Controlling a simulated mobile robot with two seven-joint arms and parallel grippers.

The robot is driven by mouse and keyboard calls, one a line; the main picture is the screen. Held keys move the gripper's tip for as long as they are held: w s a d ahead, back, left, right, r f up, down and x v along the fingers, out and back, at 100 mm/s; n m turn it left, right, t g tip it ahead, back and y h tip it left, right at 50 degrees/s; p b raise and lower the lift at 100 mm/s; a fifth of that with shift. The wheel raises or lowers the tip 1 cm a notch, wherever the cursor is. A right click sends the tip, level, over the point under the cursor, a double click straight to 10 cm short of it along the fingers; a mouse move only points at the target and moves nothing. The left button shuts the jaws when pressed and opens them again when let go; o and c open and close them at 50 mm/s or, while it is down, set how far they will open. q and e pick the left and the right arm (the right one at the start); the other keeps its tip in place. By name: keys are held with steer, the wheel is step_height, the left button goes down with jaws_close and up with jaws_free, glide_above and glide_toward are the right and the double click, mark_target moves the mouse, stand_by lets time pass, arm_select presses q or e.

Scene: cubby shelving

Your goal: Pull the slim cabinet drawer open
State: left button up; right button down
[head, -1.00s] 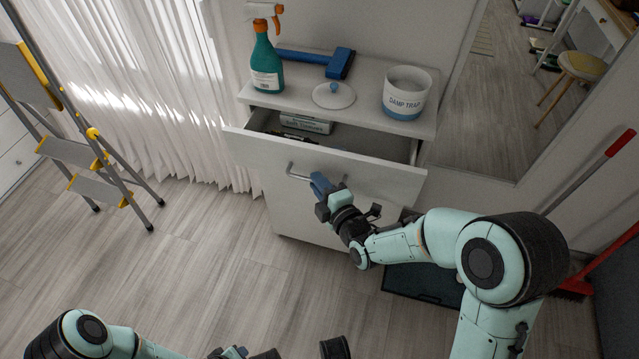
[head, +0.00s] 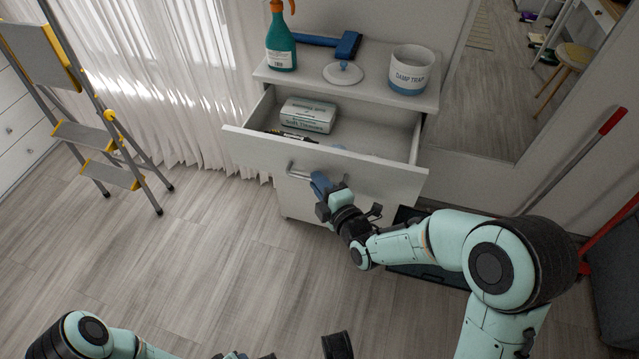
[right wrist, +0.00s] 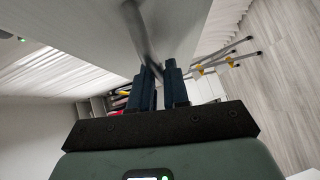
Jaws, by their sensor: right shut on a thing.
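The slim white cabinet (head: 300,222) stands against the wall with its top drawer (head: 260,143) pulled well out. A tissue box (head: 308,115) and some small items show inside the drawer. The drawer's metal bar handle (head: 294,171) is on its front. My right gripper (head: 318,182) is shut on the handle, with its blue fingers around the bar. In the right wrist view the handle (right wrist: 141,38) runs down between the two dark fingers (right wrist: 160,85). My left gripper (head: 285,354) is only partly in view at the bottom edge, and its jaws cannot be made out.
A spray bottle (head: 281,45), a blue-headed tool (head: 346,46), a white lid (head: 343,73) and a damp trap tub (head: 410,70) stand on the cabinet top. A stepladder (head: 95,135) is at left. A dark tray (head: 430,272) lies on the floor. The floor in front is clear.

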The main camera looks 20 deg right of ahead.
steer(key=c, duration=1.2)
jaws_free()
arm_select(q)
steer(key=s+d+r+g+h+p, duration=0.1)
steer(key=s+d+r+g+p, duration=0.1)
steer(key=s+r+p, duration=0.3)
steer(key=s+d+r+m+g+p, duration=0.1)
steer(key=s+d+r+g+p, duration=0.1)
steer(key=s+r+p, duration=0.4)
steer(key=shift+d+r+h+p, duration=0.4)
steer(key=shift+d+r+p, duration=0.4)
steer(key=shift+r+p, duration=1.45)
arm_select(e)
steer(key=shift+v, duration=6.65)
arm_select(q)
steer(key=shift+r, duration=0.15)
